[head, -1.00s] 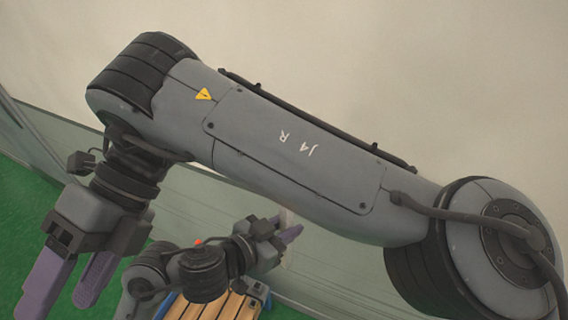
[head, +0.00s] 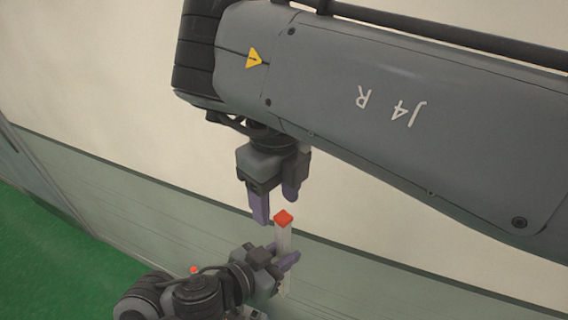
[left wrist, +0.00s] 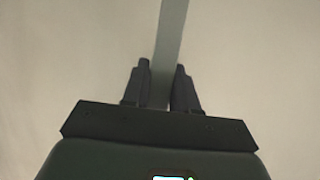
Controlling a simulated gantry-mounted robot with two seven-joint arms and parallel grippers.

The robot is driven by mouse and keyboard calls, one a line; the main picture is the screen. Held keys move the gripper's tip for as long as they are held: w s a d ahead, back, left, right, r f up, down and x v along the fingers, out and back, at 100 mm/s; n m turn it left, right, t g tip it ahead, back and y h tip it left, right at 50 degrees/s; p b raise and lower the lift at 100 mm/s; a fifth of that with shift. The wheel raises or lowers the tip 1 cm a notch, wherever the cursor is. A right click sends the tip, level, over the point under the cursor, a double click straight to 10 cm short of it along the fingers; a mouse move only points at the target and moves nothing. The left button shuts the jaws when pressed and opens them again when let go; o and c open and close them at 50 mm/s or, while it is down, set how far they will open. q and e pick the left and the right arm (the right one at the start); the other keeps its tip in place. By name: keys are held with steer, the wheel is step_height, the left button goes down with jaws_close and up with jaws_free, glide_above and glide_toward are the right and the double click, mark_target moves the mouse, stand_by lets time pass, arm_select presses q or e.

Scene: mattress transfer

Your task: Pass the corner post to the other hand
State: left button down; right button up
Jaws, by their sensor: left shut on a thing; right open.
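The corner post (head: 284,240) is a pale, slim post with a red top, standing near upright in the head view. My left gripper (head: 284,261) is shut on it below the red top. In the left wrist view the post (left wrist: 171,35) runs up between the two fingers of my left gripper (left wrist: 163,88). My right gripper (head: 275,206) is open and empty, fingers pointing down, just above and slightly left of the red top. In the picture its fingertips are close to the post; I cannot tell the exact gap in depth. The post's lower end is partly hidden.
My right arm fills the upper right of the head view. A grey-green low wall (head: 130,195) runs behind the grippers, with a plain beige wall (head: 90,70) above it. Green floor (head: 40,250) shows at the lower left.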

mark_target(281, 217)
steer(key=shift+w+d+f, duration=0.25)
steer(key=shift+d+f, duration=0.1)
steer(key=shift+f, duration=3.25)
steer(key=shift+a, duration=0.1)
steer(key=c, duration=1)
arm_select(q)
steer(key=c, duration=0.8)
jaws_free()
arm_select(e)
jaws_close()
